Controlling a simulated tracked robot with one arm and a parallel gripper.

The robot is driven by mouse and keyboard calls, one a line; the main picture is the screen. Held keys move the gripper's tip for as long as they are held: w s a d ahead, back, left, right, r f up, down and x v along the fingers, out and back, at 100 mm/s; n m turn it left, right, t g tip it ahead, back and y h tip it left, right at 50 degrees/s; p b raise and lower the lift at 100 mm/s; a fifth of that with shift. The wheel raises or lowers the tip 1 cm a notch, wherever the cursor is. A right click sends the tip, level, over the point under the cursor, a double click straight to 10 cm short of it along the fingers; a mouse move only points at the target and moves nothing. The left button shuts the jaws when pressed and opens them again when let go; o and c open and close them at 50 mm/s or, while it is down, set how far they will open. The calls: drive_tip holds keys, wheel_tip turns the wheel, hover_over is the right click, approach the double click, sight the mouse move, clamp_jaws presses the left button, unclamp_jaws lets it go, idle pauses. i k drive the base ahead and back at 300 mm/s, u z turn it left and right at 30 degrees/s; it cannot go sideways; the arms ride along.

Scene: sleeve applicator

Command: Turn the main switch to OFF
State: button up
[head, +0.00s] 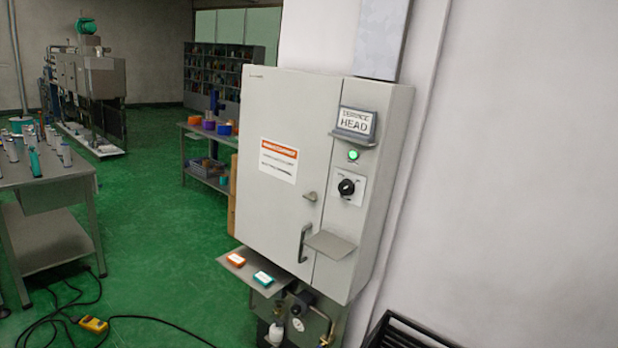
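The main switch looks to be the round black knob (346,187) on a small white plate, on the right strip of the grey cabinet (285,110) in the head view. The knob carries a light mark, but the plate's lettering is too small to read, so I cannot tell its position. A green lamp (353,155) above it is lit. A sign reading "HEAD" on its lower line (355,123) sits above the lamp. My gripper does not show in this view.
A small shelf (330,245) juts out below the switch, beside the door handle (303,243). A lower tray (232,278) holds an orange and a teal box. Black cables (60,318) lie on the green floor at left. A black rack (405,335) stands at lower right.

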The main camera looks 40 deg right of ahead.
sight(346, 187)
drive_tip(key=z, duration=0.4)
drive_tip(key=i, duration=1)
drive_tip(key=z, duration=0.7)
